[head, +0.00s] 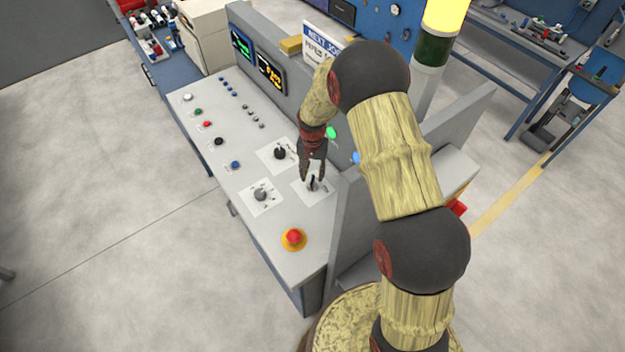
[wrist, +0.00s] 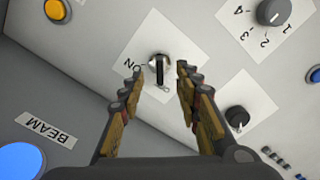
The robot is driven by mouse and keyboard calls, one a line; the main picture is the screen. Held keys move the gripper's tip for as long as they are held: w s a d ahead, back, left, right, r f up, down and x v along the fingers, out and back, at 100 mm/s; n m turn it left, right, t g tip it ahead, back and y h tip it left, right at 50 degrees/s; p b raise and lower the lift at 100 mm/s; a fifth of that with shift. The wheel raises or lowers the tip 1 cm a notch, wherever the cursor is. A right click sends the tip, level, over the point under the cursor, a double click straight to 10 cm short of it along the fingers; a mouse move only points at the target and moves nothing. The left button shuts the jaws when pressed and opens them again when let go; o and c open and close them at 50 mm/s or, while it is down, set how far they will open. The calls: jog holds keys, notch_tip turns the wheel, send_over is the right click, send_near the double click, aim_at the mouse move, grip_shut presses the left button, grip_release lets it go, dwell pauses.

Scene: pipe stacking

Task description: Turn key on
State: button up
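The key (wrist: 159,75) is a dark key in a round metal switch on a white plate, with the label ON printed beside it in the wrist view. In the head view the key (head: 313,184) sits on the console's sloped panel, just below my gripper. My gripper (head: 313,178) is open, its fingertips pointing down at the key. In the wrist view my gripper (wrist: 162,72) has one finger on each side of the key with a gap to both. I cannot tell exactly how far above the panel the fingertips are.
A dark rotary knob (head: 280,153) and a grey knob (head: 261,195) stand close to the key. A red emergency button (head: 293,237) is nearer the panel's front. An upright grey wall (head: 347,222) borders the panel on the right. A BEAM label (wrist: 45,130) shows in the wrist view.

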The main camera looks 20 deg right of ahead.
aim_at(312, 179)
jog(key=shift+f, duration=0.15)
jog(key=shift+f+b, duration=1.6)
jog(key=shift+f, duration=0.8)
jog(key=shift+c, duration=0.4)
jog(key=c, duration=0.7)
grip_shut()
